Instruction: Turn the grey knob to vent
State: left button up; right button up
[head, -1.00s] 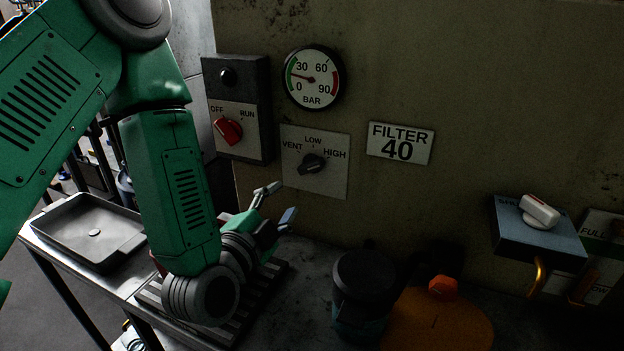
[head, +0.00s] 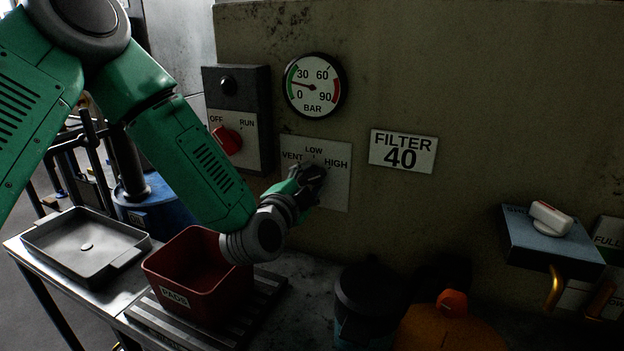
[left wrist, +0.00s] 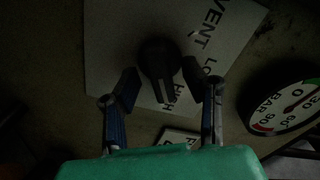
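The grey knob (head: 313,174) sits on a white plate (head: 337,188) marked VENT, LOW and HIGH on the wall; my left gripper partly hides it. In the left wrist view the dark knob (left wrist: 158,57) shows clearly, its pale pointer mark towards the HIGH label. My left gripper (head: 306,185) is at the knob. In the left wrist view its two fingers (left wrist: 160,80) are open, one on each side of the knob's lower part, with gaps visible. Whether a fingertip touches the knob I cannot tell. My right gripper is not in view.
A red OFF/RUN switch (head: 227,140) is left of the plate, a pressure gauge (head: 314,85) above it. Below are a red PADS bin (head: 190,280), a grey tray (head: 85,243), a dark-lidded container (head: 368,292) and an orange container (head: 450,328). A valve (head: 550,218) is at right.

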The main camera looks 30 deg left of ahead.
pick_arm(q)
jog(key=shift+w, duration=0.55)
grip_shut()
